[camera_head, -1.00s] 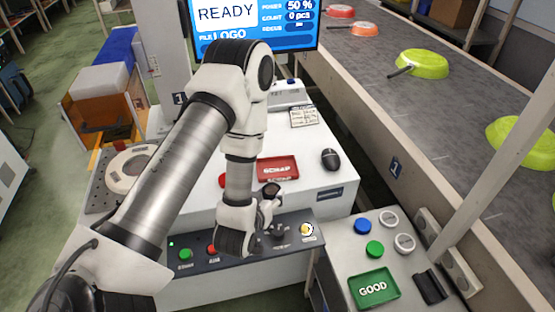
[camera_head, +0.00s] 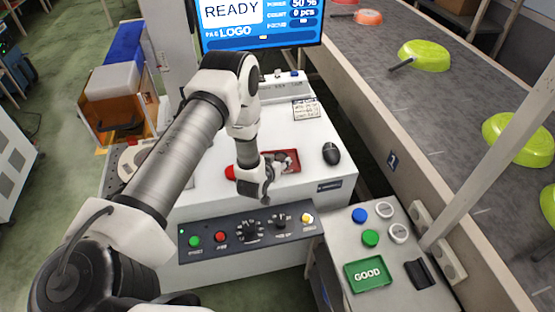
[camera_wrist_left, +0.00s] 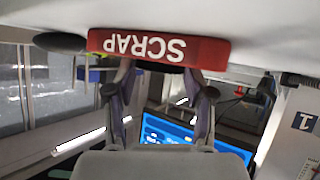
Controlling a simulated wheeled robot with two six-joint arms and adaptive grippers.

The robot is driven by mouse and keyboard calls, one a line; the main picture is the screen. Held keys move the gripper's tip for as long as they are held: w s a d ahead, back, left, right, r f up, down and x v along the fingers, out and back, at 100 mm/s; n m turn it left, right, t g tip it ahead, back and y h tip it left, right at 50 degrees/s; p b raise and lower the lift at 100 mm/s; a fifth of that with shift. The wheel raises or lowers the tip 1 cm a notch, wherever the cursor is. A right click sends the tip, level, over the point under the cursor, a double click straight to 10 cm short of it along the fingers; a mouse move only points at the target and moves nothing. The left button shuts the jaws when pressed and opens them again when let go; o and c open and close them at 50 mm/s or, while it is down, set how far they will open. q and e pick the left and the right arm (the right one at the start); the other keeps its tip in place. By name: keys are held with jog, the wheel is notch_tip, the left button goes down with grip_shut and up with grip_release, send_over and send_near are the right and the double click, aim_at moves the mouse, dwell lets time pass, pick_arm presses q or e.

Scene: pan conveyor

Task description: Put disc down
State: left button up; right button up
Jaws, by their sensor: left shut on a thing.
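My left gripper (camera_head: 282,166) is at the red SCRAP tray (camera_head: 293,156) on the white desk, reaching toward it from the front left. In the left wrist view the fingers (camera_wrist_left: 157,75) stand apart with a thin dark edge between their tips, just by the upside-down SCRAP tray (camera_wrist_left: 158,46). I take this edge for the disc (camera_wrist_left: 157,66); its face is hidden. I cannot tell whether it touches the tray. My right gripper is not in view.
A mouse (camera_head: 331,154) lies right of the tray. A control panel (camera_head: 264,233) with buttons and knobs lines the desk front. A side table holds a green GOOD tray (camera_head: 369,274). The conveyor (camera_head: 460,115) carries several pans. A screen (camera_head: 262,24) stands behind.

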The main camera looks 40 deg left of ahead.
pick_arm(q)
jog(key=shift+f, duration=0.4)
jog(key=o, duration=1.1)
jog(key=shift+c, duration=0.2)
jog(key=b+v, duration=0.2)
jog(key=v, duration=1)
jog(key=s+d+f+m+g+h, duration=0.1)
jog(key=s+d+f+g, duration=0.2)
jog(key=s, duration=0.5)
jog(key=s+d+f+m+g+h, duration=0.1)
jog(key=s+d+f+g, duration=0.3)
jog(key=s, duration=0.4)
jog(key=s+d+f+m+g+h, duration=0.1)
jog(key=s+d+f+g, duration=0.3)
jog(key=s, duration=0.4)
jog(key=shift+s+d+f+m+g, duration=0.25)
jog(key=shift+d+m+g, duration=0.3)
jog(key=shift+d, duration=0.35)
